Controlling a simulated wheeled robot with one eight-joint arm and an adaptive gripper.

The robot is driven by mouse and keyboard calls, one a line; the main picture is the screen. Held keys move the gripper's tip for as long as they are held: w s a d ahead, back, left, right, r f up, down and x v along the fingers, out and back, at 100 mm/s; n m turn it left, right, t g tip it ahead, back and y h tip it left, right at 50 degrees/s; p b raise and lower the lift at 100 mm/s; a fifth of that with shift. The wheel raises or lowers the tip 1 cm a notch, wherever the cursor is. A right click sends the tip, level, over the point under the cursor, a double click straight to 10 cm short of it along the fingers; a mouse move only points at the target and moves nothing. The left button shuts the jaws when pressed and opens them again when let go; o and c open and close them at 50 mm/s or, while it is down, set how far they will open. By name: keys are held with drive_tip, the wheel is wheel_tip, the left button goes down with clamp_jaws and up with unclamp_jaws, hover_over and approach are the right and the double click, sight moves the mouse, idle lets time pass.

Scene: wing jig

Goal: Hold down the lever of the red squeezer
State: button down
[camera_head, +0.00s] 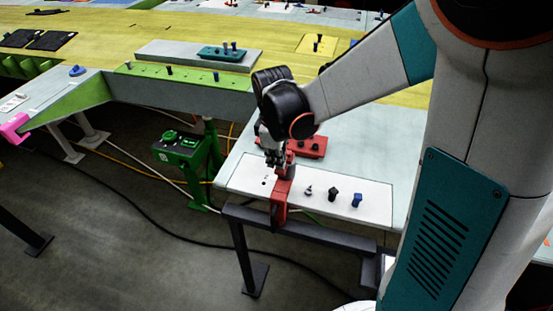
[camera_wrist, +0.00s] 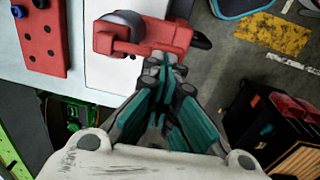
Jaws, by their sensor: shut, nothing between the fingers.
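The red squeezer (camera_head: 281,197) is fixed at the front edge of the white plate on the light table. In the wrist view its red body (camera_wrist: 178,38) lies just beyond my fingertips, with a grey round part at its left. My gripper (camera_head: 272,160) is shut and empty, pointing down at the top of the squeezer. In the wrist view the closed fingertips (camera_wrist: 163,62) meet at the squeezer's red arm and overlap it. I cannot tell whether they press on the lever, as the fingers hide part of it.
A red block with pegs (camera_head: 308,147) lies behind the squeezer. Small black and blue pegs (camera_head: 333,194) stand on the white plate (camera_head: 378,205) to its right. A green stand (camera_head: 185,150) is left of the table. Dark floor lies in front of the table edge.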

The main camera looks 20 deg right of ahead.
drive_tip(key=shift+s+a+f+t+h+b, duration=0.15)
drive_tip(key=shift+s+f+t+h+b, duration=0.15)
drive_tip(key=shift+f+b, duration=0.2)
drive_tip(key=shift+s+a+f+t+h+b, duration=0.15)
drive_tip(key=shift+f+t+h+b, duration=0.05)
drive_tip(key=shift+f+t+b, duration=0.25)
drive_tip(key=shift+f+b, duration=0.25)
drive_tip(key=shift+b, duration=0.25)
drive_tip(key=shift+r, duration=0.15)
idle(0.8)
drive_tip(key=shift+a+r+p, duration=0.1)
drive_tip(key=shift+r+p, duration=0.2)
drive_tip(key=shift+p, duration=0.1)
drive_tip(key=s+p+v, duration=0.1)
drive_tip(key=p+v, duration=0.1)
drive_tip(key=v, duration=1.1)
drive_tip(key=shift+a, duration=0.35)
drive_tip(key=shift+s, duration=0.15)
drive_tip(key=shift+f, duration=0.1)
